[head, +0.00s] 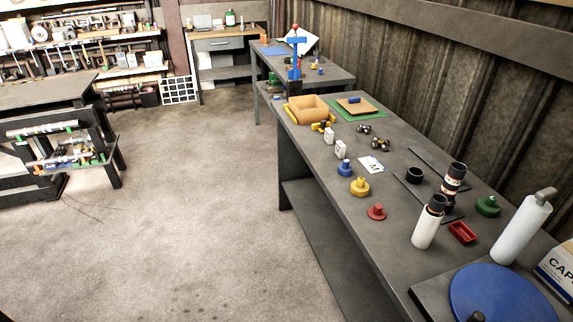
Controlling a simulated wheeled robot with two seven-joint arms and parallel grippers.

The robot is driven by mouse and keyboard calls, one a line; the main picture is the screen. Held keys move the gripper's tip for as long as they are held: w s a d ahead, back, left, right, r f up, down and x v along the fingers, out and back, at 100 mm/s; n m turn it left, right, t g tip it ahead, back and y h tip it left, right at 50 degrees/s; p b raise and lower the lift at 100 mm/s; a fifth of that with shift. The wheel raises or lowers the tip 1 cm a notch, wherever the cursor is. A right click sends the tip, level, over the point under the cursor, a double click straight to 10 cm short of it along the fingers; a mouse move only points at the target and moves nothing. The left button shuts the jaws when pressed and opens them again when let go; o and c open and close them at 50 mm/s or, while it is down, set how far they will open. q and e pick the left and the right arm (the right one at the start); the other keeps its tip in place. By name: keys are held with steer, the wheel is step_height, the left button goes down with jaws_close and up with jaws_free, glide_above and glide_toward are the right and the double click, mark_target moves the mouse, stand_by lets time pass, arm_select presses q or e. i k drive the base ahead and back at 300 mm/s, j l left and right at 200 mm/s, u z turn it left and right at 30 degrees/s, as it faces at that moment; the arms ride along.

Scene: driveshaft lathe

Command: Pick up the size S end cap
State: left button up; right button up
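Several flanged, cap-like parts stand on the long grey workbench (400,235): a blue one (345,168), a yellow one (359,187), a red one (376,212) and a green one (487,206). The blue, yellow and red ones form a row near the bench's left edge. The green one stands at the right, towards the wall. I cannot read a size mark on any of them, so I cannot tell which is size S. A white card (371,166) with dark print lies beside the blue part. Neither of my grippers is in view.
Black-topped bottles (424,230), a white bottle (520,232), a red tray (462,233) and a blue disc (500,296) crowd the near end. Thin dark rods lie mid-bench. A cardboard box (307,108) stands farther back. The floor (200,220) left of the bench is clear.

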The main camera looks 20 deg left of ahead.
mark_target(345, 170)
steer(key=u, duration=0.15)
steer(key=z, duration=0.55)
steer(key=i+j+z, duration=0.15)
steer(key=j+z, duration=0.25)
steer(key=i+j+z, duration=0.1)
steer(key=j+z, duration=1.2)
steer(key=i+l, duration=0.05)
